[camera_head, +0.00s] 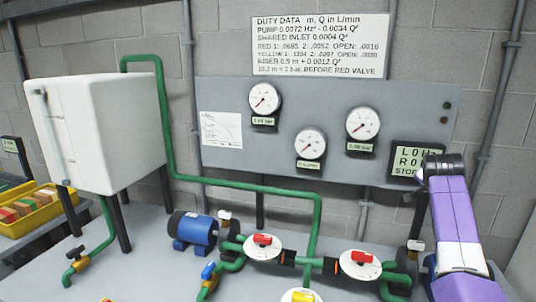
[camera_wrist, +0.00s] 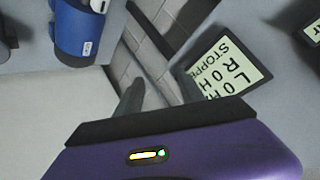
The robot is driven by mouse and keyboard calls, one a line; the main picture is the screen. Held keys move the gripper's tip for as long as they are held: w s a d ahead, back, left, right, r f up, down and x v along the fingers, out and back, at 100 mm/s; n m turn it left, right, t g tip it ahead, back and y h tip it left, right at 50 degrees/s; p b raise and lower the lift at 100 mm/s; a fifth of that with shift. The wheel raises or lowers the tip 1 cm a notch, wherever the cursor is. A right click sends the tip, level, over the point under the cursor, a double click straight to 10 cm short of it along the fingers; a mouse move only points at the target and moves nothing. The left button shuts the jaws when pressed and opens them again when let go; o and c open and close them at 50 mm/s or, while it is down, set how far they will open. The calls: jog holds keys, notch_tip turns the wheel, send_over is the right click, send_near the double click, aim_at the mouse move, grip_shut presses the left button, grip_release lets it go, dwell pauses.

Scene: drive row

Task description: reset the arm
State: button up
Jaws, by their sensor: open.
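My gripper (camera_wrist: 157,92) shows in the wrist view as dark fingers beyond a purple housing. Its jaws are open, and I see nothing held between them. In the head view, my purple and dark arm rises at the right edge, in front of the display and the right end of the pipework. I cannot make out the fingers there. The display (camera_head: 416,157) shows a zero reading and a partly covered "STOP" line.
A blue pump (camera_head: 194,231), green pipes (camera_head: 262,188), a red-handled valve (camera_head: 263,246) and another (camera_head: 360,264) stand on the grey bench. A white tank (camera_head: 105,130) stands left. A gauge panel (camera_head: 220,95) lines the wall. A yellow bin (camera_head: 38,217) sits far left.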

jog(key=s+a+f+n+t+b, duration=0.1)
jog(key=s+a+f+n+t, duration=0.15)
jog(key=f, duration=0.35)
jog(key=s+a+f+n+t, duration=0.2)
jog(key=s+f+n, duration=0.1)
jog(key=f, duration=0.2)
jog(key=s+a+f+n+t+y+b, duration=0.1)
jog(key=s+a+f+n+t, duration=0.1)
jog(key=s+a+f, duration=0.35)
jog(key=s+a+f+n+t+y+b, duration=0.1)
jog(key=s+a+f+n+t, duration=0.15)
jog(key=s, duration=0.55)
jog(key=s+a+f+n+g+y+b, duration=0.1)
jog(key=s+a, duration=0.4)
jog(key=s, duration=1)
jog(key=s+a+f+n+g+y+b, duration=0.1)
jog(key=s+a, duration=0.4)
jog(key=s, duration=1.1)
jog(key=s+a+f+n+y+b, duration=0.1)
jog(key=s+a, duration=0.5)
jog(key=s, duration=0.9)
jog(key=shift+s+f+g+y+b, duration=0.2)
jog(key=shift+g+y+b, duration=0.2)
jog(key=shift+y, duration=0.3)
